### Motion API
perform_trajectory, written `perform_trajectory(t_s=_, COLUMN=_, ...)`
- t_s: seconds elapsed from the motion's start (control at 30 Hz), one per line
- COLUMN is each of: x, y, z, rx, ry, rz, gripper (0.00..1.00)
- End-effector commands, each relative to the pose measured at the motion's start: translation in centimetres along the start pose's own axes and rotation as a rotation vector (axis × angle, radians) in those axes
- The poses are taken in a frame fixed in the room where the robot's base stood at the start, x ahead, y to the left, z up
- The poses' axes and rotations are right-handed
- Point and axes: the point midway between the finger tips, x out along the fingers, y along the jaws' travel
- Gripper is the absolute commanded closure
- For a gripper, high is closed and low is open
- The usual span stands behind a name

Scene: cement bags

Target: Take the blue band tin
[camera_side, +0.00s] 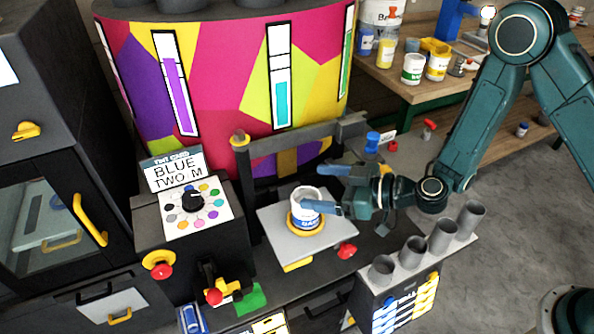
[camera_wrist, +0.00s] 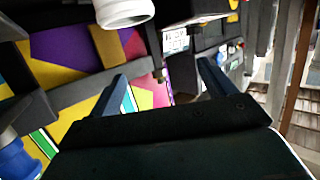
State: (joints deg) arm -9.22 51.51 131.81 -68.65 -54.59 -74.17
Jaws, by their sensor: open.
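A white tin with a blue band (camera_side: 306,219) stands upright on a yellow ring on a grey plate (camera_side: 278,238). Its top is open. My gripper (camera_side: 318,187) is open and lies roughly level, its fingers pointing left. One finger shows behind the tin and the other crosses in front of its right side in the side view; I cannot tell whether it touches. In the wrist view my open gripper (camera_wrist: 163,72) has nothing between its fingers. A white round tin-like body (camera_wrist: 124,10) shows at the top edge there, outside the fingers.
A dial panel (camera_side: 192,208) with a "BLUE TWO M" sign (camera_side: 176,170) stands left of the plate. A grey frame (camera_side: 285,140) rises behind it. Several grey tubes (camera_side: 414,250) stand at the right front. The back bench holds more tins, including a green-banded one (camera_side: 412,70).

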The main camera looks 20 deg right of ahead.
Motion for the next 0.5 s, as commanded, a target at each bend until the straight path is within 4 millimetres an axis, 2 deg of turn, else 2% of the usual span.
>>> perform_trajectory(t_s=0.03, x=0.2, y=0.2, z=1.3, rx=0.013, ry=-0.008, rz=0.024, gripper=0.17)
perform_trajectory(t_s=0.1, x=0.4, y=0.6, z=2.7, rx=0.024, ry=-0.013, rz=0.061, gripper=0.17)
perform_trajectory(t_s=0.23, x=0.6, y=1.3, z=4.7, rx=0.038, ry=-0.027, rz=0.118, gripper=0.17)
perform_trajectory(t_s=0.33, x=0.6, y=1.6, z=5.7, rx=0.043, ry=-0.035, rz=0.144, gripper=0.17)
perform_trajectory(t_s=0.5, x=0.6, y=1.8, z=6.1, rx=0.044, ry=-0.039, rz=0.161, gripper=0.17)
